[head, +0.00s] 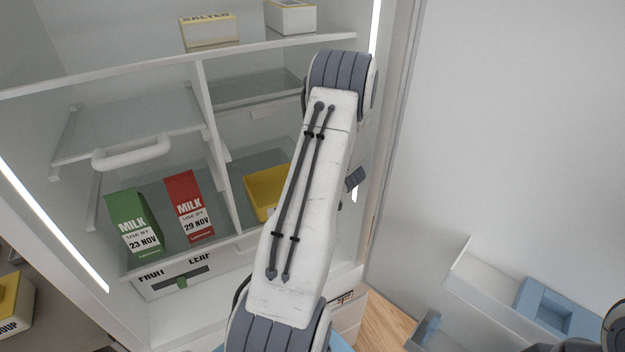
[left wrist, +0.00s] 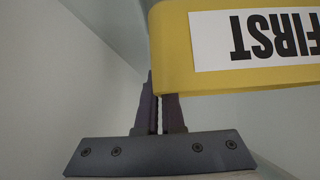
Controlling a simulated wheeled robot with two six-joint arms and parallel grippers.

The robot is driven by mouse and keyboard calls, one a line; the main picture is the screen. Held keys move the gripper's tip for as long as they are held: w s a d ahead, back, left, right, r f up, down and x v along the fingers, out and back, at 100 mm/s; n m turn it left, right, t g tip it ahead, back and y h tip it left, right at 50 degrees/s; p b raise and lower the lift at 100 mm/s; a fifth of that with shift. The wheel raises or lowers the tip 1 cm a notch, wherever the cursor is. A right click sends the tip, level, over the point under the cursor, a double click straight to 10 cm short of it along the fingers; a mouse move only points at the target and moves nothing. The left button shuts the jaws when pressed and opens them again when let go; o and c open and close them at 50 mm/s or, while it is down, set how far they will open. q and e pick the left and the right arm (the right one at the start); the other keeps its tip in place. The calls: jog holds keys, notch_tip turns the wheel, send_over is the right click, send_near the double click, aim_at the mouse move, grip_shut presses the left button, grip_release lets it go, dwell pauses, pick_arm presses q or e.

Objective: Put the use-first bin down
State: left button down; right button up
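The yellow use-first bin (head: 266,190) is in the right compartment of the fridge's lower level, partly hidden behind my left arm. In the left wrist view the bin (left wrist: 172,50) fills the upper right, its white label reading FIRST upside down. My left gripper (left wrist: 158,110) has its fingers close together at the bin's side edge, shut on its wall; the front wall hides part of one finger. In the head view my arm hides this grip. I cannot tell whether the bin rests on the glass shelf or hangs just above it. My right gripper is not in view.
Green (head: 134,222) and red (head: 189,205) milk cartons stand left of the divider (head: 218,150). A white handle (head: 132,153) is above them. Cartons (head: 209,31) stand on the top shelf. The open door (head: 510,120) is at right, with a blue tray (head: 556,308) lower right.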

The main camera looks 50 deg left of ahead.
pick_arm(q)
jog(key=c, duration=1)
grip_release()
jog(key=shift+c, duration=0.2)
jog(key=shift+r, duration=0.1)
jog(key=v, duration=1.2)
